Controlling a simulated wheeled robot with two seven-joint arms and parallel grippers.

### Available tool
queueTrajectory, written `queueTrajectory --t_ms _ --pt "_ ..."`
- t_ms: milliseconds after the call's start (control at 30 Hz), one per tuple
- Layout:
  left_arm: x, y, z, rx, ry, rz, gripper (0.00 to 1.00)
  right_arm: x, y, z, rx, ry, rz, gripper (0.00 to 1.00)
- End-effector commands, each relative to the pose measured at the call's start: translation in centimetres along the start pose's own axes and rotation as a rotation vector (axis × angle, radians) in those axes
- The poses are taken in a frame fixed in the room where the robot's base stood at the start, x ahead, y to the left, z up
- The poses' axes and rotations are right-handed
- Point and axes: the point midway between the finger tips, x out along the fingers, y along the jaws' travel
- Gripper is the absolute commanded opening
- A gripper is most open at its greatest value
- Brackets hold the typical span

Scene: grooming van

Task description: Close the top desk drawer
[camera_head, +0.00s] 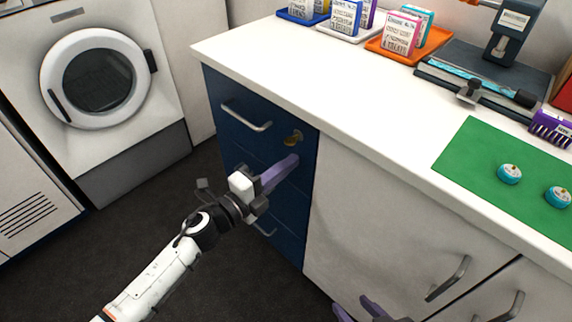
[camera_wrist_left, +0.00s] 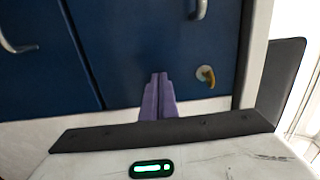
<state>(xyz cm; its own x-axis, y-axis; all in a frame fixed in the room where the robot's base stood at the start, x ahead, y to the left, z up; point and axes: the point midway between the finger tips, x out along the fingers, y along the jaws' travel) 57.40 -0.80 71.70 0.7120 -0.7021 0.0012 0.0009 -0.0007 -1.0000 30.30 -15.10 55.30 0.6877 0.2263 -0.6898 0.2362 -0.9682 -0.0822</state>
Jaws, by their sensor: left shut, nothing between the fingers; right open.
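The top desk drawer (camera_head: 232,97) is the uppermost blue front at the left end of the white counter. It has a silver bar handle (camera_head: 247,117) and a brass key (camera_head: 293,138) at its right. Its front looks about flush with the cabinet, and I see no clear gap. My left gripper (camera_head: 294,160) is shut and empty, its purple fingers pointing at the blue front just below the key. In the left wrist view the shut fingers (camera_wrist_left: 158,78) are over the key's drawer front; contact cannot be told. My right gripper (camera_head: 356,306) is open at the bottom edge.
Lower blue drawers are partly hidden by my left arm. White cupboard doors with a handle (camera_head: 448,279) stand to the right. The counter holds a green mat (camera_head: 483,150), an orange tray (camera_head: 377,44) and a clamp tool. A washing machine (camera_head: 97,78) stands left; the dark floor between is clear.

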Motion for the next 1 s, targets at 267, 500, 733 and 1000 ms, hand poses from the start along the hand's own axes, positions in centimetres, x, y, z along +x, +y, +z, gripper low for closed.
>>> queueTrajectory --t_ms 267,500,733,1000 --pt "-2.0 -0.6 0.1 0.002 0.006 -0.006 0.00 -0.5 0.0 -0.6 -0.003 0.003 0.002 0.43" --pt "-7.5 -0.2 0.2 0.001 0.014 -0.005 0.00 -0.7 0.0 -0.7 -0.005 0.001 0.003 0.43" --pt "-11.6 -0.2 0.1 0.001 0.016 -0.005 0.00 -0.6 0.0 -0.8 -0.005 0.003 0.003 0.43" --pt "-13.1 -0.3 0.2 0.002 0.016 -0.007 0.00 -0.5 0.0 -1.0 -0.002 0.005 0.003 0.43"
